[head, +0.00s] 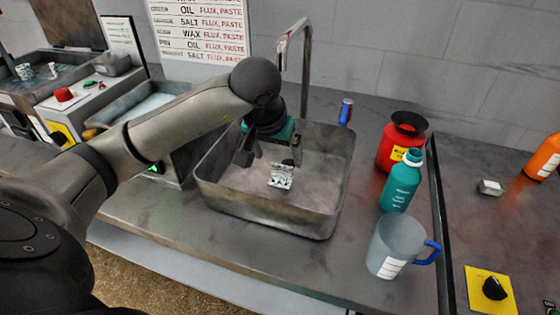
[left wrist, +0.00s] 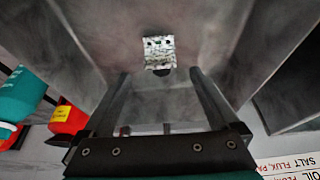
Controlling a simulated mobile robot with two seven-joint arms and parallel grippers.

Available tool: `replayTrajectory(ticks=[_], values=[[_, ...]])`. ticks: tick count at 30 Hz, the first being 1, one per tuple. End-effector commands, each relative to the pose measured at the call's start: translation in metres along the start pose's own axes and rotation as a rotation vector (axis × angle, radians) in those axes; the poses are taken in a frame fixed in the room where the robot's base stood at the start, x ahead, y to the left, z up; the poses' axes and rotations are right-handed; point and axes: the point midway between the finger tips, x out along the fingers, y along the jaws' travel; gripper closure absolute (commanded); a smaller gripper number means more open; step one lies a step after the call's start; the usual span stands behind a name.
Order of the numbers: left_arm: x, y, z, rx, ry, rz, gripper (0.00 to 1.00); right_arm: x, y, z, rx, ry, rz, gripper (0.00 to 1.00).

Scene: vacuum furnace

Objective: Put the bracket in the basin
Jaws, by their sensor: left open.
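The bracket (head: 281,178), a small mottled silver piece with holes, shows inside the grey metal basin (head: 318,222), over its floor. I cannot tell for sure whether it touches the floor. My left gripper (head: 268,156) is inside the basin's outline, above and just behind the bracket, with its fingers apart and nothing between them. In the left wrist view the bracket (left wrist: 158,50) lies beyond the fingertips (left wrist: 160,74), apart from both, with a small dark spot at its edge. My right gripper is not in view.
A tap (head: 284,45) rises behind the basin. Right of it stand a red container (head: 392,150), a teal bottle (head: 400,187) and a clear jug (head: 392,240) with a blue handle. A second tank (head: 125,108) stands at left. The counter's front is clear.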

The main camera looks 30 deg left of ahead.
Motion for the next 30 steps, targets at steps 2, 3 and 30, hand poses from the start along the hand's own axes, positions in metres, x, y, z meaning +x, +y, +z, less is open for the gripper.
replayTrajectory(ticks=[2, 3, 30], values=[[-0.018, 0.0, -0.001, 0.002, 0.004, -0.001, 0.05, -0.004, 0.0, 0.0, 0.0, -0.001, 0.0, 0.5], [-0.025, 0.0, -0.001, 0.001, 0.004, -0.001, 0.05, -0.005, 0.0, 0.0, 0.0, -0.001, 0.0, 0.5], [-0.047, 0.0, 0.0, -0.001, 0.0, 0.0, 0.05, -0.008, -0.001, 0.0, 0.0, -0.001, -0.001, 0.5]])
